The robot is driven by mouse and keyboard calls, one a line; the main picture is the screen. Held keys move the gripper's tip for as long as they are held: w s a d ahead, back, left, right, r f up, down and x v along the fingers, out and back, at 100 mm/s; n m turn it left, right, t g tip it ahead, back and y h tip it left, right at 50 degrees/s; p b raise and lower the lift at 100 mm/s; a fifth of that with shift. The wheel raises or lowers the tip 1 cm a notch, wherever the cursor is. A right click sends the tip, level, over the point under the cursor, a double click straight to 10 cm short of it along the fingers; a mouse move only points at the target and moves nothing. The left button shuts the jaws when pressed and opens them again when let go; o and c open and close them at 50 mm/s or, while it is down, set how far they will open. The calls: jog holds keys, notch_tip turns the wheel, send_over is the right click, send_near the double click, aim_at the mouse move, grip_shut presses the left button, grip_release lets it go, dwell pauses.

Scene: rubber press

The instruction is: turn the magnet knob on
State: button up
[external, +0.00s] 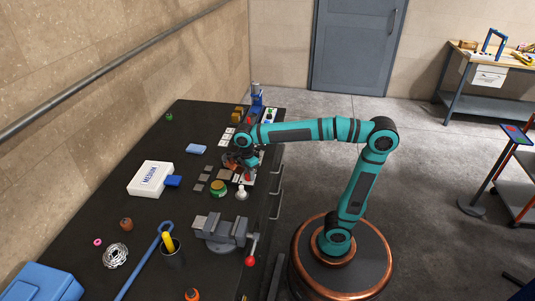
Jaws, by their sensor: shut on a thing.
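My gripper (242,164) points down at the right side of the black bench, near its edge. It is small and dark in this view, and its fingers are hard to make out. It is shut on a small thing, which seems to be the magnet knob. A small red part (248,176) shows just below the gripper, beside a pale plate, and may belong to the knob. The knob's shape and which way it is turned are hidden or too small to tell.
A grey vise (221,232) with a red-ended handle, a white pawn-shaped piece (242,192) and a green-orange round part (218,187) stand in front. A white box (150,178) lies left. A blue device (257,100) stands behind.

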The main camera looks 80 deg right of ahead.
jog(key=m, duration=0.3)
jog(key=shift+m, duration=0.4)
jog(key=m, duration=0.4)
jog(key=shift+s+m, duration=0.1)
jog(key=shift+m, duration=0.2)
jog(key=m, duration=0.4)
jog(key=shift+t, duration=0.3)
jog(key=shift+r+m, duration=0.1)
jog(key=shift+m, duration=2)
jog(key=o, duration=1)
jog(key=shift+c, duration=0.2)
